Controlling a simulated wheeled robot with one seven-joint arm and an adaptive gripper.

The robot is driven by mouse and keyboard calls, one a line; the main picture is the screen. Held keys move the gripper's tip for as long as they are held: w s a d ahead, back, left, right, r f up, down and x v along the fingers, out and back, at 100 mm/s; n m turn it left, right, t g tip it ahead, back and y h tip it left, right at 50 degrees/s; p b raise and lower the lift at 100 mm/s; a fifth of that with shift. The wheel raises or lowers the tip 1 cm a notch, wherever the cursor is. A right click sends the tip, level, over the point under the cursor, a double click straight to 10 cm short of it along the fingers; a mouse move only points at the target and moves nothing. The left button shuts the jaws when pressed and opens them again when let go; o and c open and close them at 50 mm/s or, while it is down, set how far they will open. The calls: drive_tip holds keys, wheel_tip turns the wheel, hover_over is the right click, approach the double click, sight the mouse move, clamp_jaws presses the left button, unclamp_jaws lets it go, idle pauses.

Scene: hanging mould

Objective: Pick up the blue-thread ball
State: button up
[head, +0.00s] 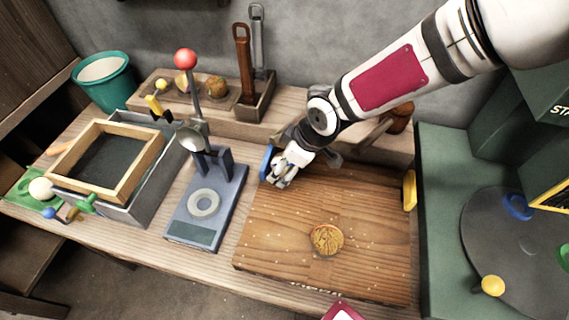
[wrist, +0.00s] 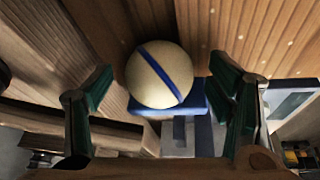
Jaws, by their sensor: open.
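A cream ball with a blue band (wrist: 153,80) shows in the wrist view, beside a blue block (wrist: 206,98). My gripper (wrist: 161,88) is open, with its dark green finger pads to the left and right of the ball and a gap on both sides. It is not holding the ball. In the head view my gripper (head: 282,172) is low at the back left corner of the wooden board (head: 365,220), next to the blue piece (head: 266,161) on its edge. I cannot clearly make out the banded ball there, as my gripper covers that spot.
A grey press (head: 225,205) with a red-knobbed lever stands left of the board. A wooden frame (head: 75,178) on a grey box and another pale ball (head: 41,188) are further left. A round patterned piece (head: 327,239) lies on the board. A green machine (head: 435,215) stands right.

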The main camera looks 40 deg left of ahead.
drive_tip(key=shift+f, duration=0.2)
drive_tip(key=shift+a, duration=0.1)
drive_tip(key=c, duration=1.4)
drive_tip(key=shift+r, duration=0.5)
drive_tip(key=shift+r+p, duration=0.35)
drive_tip(key=shift+p, duration=0.1)
drive_tip(key=shift+s+d, duration=0.25)
drive_tip(key=shift+s, duration=0.15)
drive_tip(key=shift+s+d, duration=0.1)
drive_tip(key=shift+s, duration=0.1)
